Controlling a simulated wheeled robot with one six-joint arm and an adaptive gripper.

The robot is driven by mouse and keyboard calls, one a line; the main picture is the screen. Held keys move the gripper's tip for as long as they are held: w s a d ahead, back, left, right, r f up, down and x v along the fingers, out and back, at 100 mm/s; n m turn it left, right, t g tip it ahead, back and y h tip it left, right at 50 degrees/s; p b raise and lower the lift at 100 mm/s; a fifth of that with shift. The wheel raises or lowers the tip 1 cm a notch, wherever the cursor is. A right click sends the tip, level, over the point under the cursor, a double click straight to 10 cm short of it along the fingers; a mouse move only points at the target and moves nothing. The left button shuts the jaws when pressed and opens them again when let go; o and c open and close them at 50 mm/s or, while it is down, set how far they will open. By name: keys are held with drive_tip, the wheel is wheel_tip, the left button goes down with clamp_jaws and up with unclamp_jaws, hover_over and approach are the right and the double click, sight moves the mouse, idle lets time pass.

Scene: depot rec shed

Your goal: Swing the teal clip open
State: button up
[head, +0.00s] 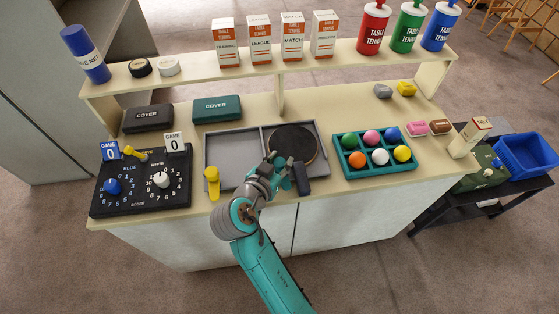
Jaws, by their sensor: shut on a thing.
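I cannot make out the teal clip in the head view; my own wrist and gripper cover part of the tray's front edge, where it may be hidden. My gripper (284,168) is over the right half of the grey two-part tray (235,143), near its front edge. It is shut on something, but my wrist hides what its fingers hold. A dark round bat-like disc (291,142) lies in the tray's right compartment, just behind my gripper. A yellow clip-like piece (211,183) stands at the tray's front left.
A black scoreboard (140,203) with dials lies left of the tray. A teal ball rack (347,161) with several coloured balls lies to the right. Two cover boxes (217,109) sit behind. A raised shelf (190,77) carries boxes and tubs along the back.

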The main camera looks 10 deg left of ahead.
drive_tip(key=shift+f+m+g+h, duration=0.1)
drive_tip(key=shift+m+g+h, duration=0.5)
drive_tip(key=shift+m+h, duration=0.5)
drive_tip(key=o, duration=1.2)
drive_tip(key=shift+s, duration=0.1)
drive_tip(key=v, duration=1.1)
drive_tip(key=shift+s+a, duration=0.25)
drive_tip(key=shift+a, duration=0.1)
drive_tip(key=shift+s, duration=0.1)
